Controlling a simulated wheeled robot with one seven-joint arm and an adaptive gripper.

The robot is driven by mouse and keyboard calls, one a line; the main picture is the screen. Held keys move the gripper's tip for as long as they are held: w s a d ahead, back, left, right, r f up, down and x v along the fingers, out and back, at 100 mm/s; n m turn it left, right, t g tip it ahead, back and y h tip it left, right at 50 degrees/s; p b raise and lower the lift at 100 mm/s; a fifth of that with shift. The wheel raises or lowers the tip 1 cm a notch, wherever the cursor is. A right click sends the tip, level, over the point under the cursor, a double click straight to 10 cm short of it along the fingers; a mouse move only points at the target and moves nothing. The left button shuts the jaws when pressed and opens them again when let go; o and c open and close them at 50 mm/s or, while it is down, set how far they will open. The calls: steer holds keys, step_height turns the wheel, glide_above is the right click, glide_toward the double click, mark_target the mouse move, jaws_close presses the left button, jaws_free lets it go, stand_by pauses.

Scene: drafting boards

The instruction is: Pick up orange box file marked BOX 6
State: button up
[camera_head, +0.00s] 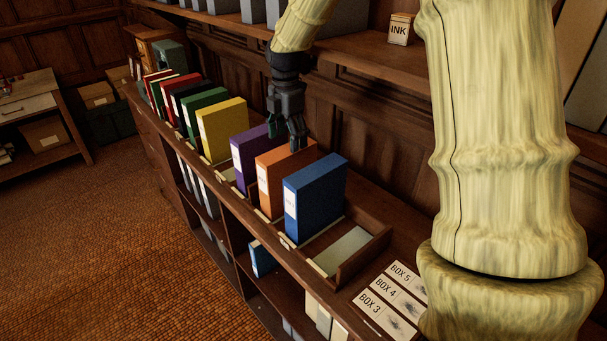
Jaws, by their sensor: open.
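The orange box file (285,176) stands upright in the wooden rack, between the purple box file (248,157) on its left and the blue box file (315,198) on its right. Its front label is too small to read. My gripper (296,142) points down at the top of the orange file, with its fingers open. The fingertips appear close to its top edge; I cannot tell whether they touch or straddle it.
Yellow, green and red box files (222,129) stand further along the rack. An empty slot (341,250) is right of the blue file. Cards marked BOX 3, BOX 4 and BOX 5 (391,300) lie at the near end. A shelf (375,60) with an INK box (400,29) runs above.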

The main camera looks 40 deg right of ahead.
mark_target(288, 150)
step_height(288, 150, down, 4)
steer(key=shift+w+r+p, duration=0.1)
steer(key=shift+r+p, duration=0.15)
steer(key=shift+p, duration=0.15)
steer(key=shift+f+p, duration=0.7)
steer(key=shift+f, duration=0.35)
steer(key=shift+a+f+p, duration=0.1)
steer(key=shift+f+p, duration=0.65)
steer(key=shift+f, duration=1.2)
steer(key=shift+r, duration=0.1)
jaws_close()
